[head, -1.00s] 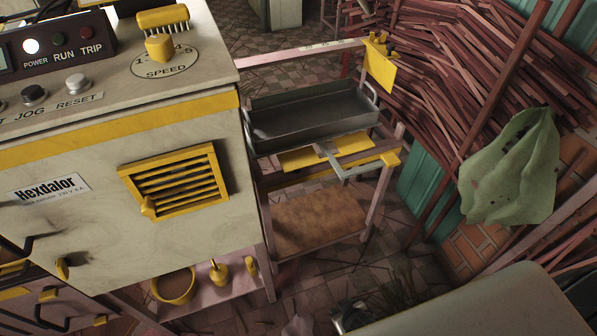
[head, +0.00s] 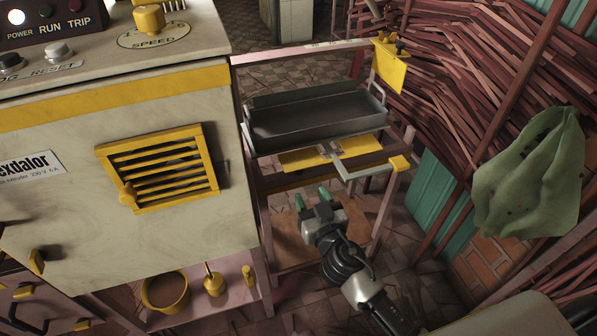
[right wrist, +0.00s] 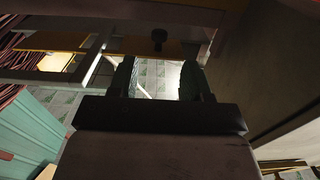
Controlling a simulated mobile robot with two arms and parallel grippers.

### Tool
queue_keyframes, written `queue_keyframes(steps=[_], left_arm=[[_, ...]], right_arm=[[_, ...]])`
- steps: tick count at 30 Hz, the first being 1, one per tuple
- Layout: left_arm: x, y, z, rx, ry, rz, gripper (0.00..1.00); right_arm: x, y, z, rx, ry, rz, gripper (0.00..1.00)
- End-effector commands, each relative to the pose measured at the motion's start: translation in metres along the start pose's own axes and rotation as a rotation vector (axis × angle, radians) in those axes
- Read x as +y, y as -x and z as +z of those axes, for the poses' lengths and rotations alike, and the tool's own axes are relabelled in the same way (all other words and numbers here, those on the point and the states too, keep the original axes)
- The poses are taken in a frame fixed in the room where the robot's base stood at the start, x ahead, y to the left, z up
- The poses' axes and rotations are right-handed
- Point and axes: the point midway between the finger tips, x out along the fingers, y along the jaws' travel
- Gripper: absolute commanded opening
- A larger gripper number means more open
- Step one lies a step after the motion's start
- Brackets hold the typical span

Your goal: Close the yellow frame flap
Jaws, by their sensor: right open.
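My right gripper (head: 312,199) is open and empty in the head view, its green-tipped fingers pointing up, below the tray and in front of the lower brown board. Its dark fingers also frame the right wrist view (right wrist: 156,82), with nothing between them. A yellow plate (head: 390,68) hangs at the right end of the pink frame's top rail. A second yellow panel (head: 360,146) lies under the tray, beside a grey bent bar (head: 350,170) with a yellow end. I cannot tell which one is the flap. The gripper is apart from both. My left gripper is out of view.
The grey metal tray (head: 315,121) sits in the pink frame (head: 300,52). The cream machine (head: 60,150) with a yellow vent stands close on the left. Piled reddish sticks (head: 455,100) and a green cloth (head: 530,175) are on the right. Patterned floor shows below.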

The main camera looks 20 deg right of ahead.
Motion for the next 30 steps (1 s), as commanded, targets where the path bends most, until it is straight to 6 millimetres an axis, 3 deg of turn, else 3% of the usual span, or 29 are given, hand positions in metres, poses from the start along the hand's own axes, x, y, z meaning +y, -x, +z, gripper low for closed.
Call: queue_keyframes(steps=[9,15,27,30], left_arm=[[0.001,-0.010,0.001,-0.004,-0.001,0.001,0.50],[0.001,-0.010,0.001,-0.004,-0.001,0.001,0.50],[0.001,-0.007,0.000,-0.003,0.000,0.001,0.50],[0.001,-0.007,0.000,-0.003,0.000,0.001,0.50]], right_arm=[[0.001,-0.060,-0.001,0.001,0.002,0.001,0.48],[0.001,-0.085,0.000,-0.001,0.002,0.002,0.48],[0.001,-0.093,0.001,-0.003,0.001,0.001,0.48],[0.001,-0.093,0.001,-0.003,0.001,0.001,0.36]])
